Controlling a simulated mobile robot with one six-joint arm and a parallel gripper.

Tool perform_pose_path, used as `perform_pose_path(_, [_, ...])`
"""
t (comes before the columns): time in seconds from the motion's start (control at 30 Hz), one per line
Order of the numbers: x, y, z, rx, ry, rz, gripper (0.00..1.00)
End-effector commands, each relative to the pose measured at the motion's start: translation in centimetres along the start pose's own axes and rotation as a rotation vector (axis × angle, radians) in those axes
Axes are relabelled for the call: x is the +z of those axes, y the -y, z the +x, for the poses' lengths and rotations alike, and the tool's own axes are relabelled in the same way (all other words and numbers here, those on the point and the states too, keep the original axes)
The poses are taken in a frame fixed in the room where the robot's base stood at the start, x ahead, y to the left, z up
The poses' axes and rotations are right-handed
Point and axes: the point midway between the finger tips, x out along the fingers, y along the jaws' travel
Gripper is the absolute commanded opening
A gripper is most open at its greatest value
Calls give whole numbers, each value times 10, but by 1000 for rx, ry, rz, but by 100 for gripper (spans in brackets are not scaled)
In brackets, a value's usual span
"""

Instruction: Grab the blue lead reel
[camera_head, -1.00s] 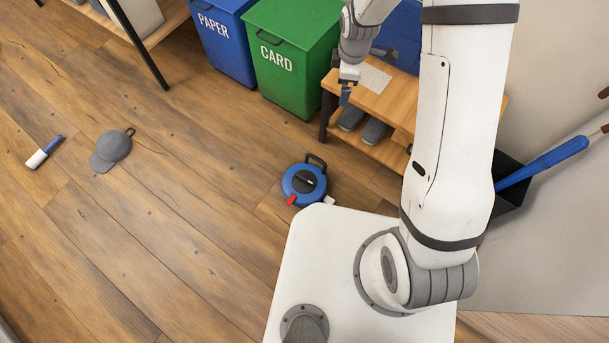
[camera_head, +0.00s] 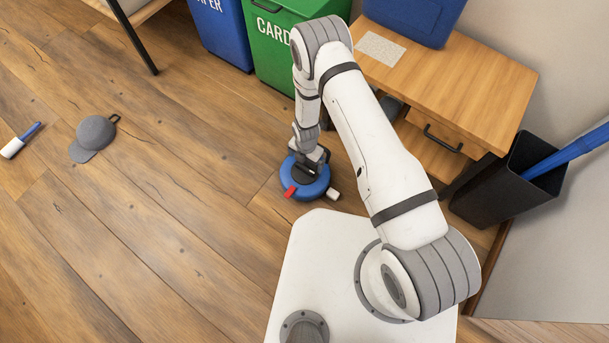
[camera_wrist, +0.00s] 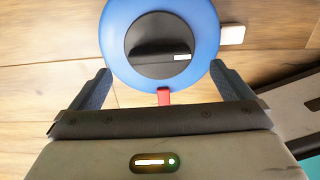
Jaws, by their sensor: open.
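The blue lead reel (camera_head: 311,187) lies on the wooden floor just beyond my white base, with a dark hub, a red tab on its near side and a white plug at its right. My gripper (camera_head: 313,163) is over the reel and hides part of it, including its handle. In the wrist view the reel (camera_wrist: 206,34) fills the upper middle, with its black hub and red tab facing me. My gripper (camera_wrist: 160,86) is open there, one finger on each side of the reel's near edge. I cannot tell whether the fingers touch it.
A wooden bench (camera_head: 480,88) with a drawer stands to the right, a black bin (camera_head: 490,195) beside it. A green CARD bin (camera_head: 275,75) and a blue PAPER bin (camera_head: 222,35) stand behind. A grey cap (camera_head: 92,138) and a lint roller (camera_head: 20,141) lie left on open floor.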

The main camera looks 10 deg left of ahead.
Motion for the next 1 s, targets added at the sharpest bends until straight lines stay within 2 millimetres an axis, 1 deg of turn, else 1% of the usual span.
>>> perform_pose_path(0.03, [0,0,7,0,0,1,100])
perform_pose_path(0.17, [1,-1,18,0,0,2,100])
perform_pose_path(0.3, [1,-2,41,0,0,2,100])
perform_pose_path(0.4, [0,-1,54,0,-1,2,100])
perform_pose_path(0.5, [1,-2,57,2,0,2,100])
perform_pose_path(0.67, [1,-2,56,2,0,2,100])
perform_pose_path(1.0, [1,-2,56,1,0,2,73])
